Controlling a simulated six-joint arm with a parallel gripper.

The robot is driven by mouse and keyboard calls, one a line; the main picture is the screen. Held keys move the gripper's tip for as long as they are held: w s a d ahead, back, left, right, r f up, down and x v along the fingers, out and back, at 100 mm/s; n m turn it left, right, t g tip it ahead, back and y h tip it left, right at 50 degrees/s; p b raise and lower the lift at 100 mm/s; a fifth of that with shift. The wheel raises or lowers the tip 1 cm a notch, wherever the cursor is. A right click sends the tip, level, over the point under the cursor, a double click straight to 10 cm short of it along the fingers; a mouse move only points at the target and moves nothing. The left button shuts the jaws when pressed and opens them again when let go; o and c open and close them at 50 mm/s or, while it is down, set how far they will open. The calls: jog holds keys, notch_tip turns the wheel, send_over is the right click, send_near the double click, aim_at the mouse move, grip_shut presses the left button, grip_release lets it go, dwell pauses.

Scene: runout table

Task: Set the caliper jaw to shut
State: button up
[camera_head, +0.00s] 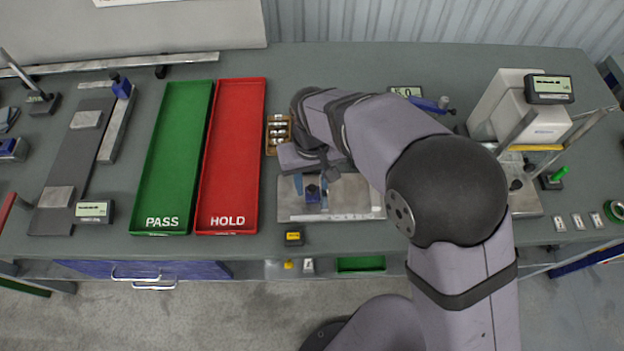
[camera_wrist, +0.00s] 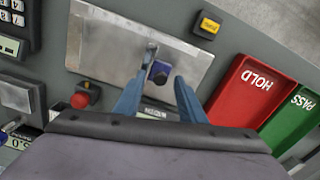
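My gripper (camera_wrist: 157,92) is open, its two blue fingers apart and nothing visibly held between them. A dark blue block (camera_wrist: 158,73) with a light metal piece behind it stands on a bare metal plate (camera_wrist: 100,45), just beyond the gap between the fingertips. It looks like the caliper's sliding jaw, but I cannot tell for sure or read its opening. In the head view the blue block (camera_head: 312,193) and the metal plate (camera_head: 355,190) show below my wrist, near the table's front. My gripper (camera_head: 312,182) is over the plate there, and my arm hides part of it.
A red HOLD tray (camera_head: 233,150) and a green PASS tray (camera_head: 178,150) lie to the left. A small yellow-labelled box (camera_head: 294,236) sits at the front. A red knob (camera_wrist: 80,100) stands near the plate.

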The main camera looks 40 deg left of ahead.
grip_shut()
jog(key=w+d, duration=0.7)
jog(key=shift+w+d, duration=0.15)
jog(key=shift+w, duration=0.05)
jog(key=shift+o, duration=0.6)
grip_release()
jog(key=shift+w, duration=0.1)
jog(key=shift+r, duration=0.1)
notch_tip(320, 180, up, 7)
jog(key=b, duration=0.2)
jog(key=shift+r+b, duration=0.15)
jog(key=shift+b, duration=0.15)
